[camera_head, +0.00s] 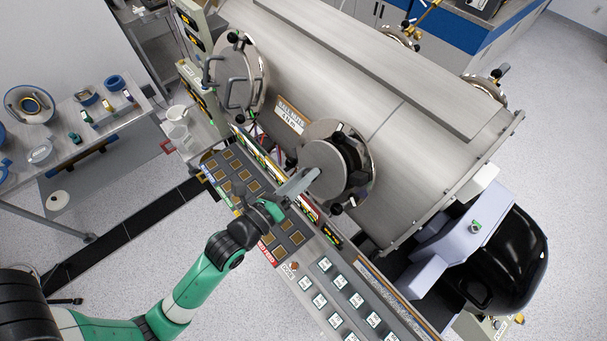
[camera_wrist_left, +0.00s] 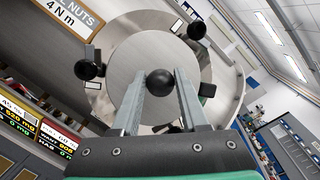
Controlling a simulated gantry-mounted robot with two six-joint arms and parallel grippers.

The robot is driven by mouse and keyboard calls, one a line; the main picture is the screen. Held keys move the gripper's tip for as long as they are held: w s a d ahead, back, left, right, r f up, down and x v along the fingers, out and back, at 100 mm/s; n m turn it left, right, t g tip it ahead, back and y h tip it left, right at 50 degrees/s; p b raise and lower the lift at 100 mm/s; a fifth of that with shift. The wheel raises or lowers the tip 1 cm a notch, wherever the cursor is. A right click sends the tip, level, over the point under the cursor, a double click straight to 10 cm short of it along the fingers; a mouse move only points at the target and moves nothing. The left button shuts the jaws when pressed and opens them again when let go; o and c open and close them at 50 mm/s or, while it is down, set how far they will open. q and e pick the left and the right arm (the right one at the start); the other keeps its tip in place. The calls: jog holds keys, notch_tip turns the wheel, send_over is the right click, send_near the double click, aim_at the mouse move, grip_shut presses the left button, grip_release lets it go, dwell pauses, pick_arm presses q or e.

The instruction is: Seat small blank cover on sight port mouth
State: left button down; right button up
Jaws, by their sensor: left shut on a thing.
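The small blank cover (camera_head: 323,168) is a plain grey disc with a black ball knob (camera_wrist_left: 160,82) at its centre. My left gripper (camera_head: 311,176) is shut on that knob, and its two fingers (camera_wrist_left: 160,88) show on either side of it in the wrist view. The disc is in front of the sight port mouth (camera_head: 361,188), a round metal flange on the chamber's side. The disc hides the opening, and I cannot tell whether it touches the flange. Black ball nuts (camera_wrist_left: 88,70) stand around the flange. My right gripper is out of view.
The large steel chamber (camera_head: 400,90) fills the upper middle. Another round cover with a handle (camera_head: 238,80) is on its left part. A control panel (camera_head: 330,285) runs below the port, under my left arm. A side table (camera_head: 70,120) with parts stands at the left.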

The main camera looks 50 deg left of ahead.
pick_arm(q)
jog(key=shift+w, duration=0.2)
jog(key=shift+w+f+b, duration=0.45)
jog(key=shift+w+b, duration=0.15)
jog(key=shift+w, duration=0.25)
jog(key=shift+c, duration=2.3)
grip_release()
jog(key=shift+o, duration=0.6)
jog(key=shift+f, duration=0.15)
jog(key=s+d+b, duration=0.1)
jog(key=s, duration=1)
jog(key=shift+s+d+r+b, duration=0.25)
jog(key=shift+d+r+b, duration=0.05)
jog(key=shift+r+b, duration=0.1)
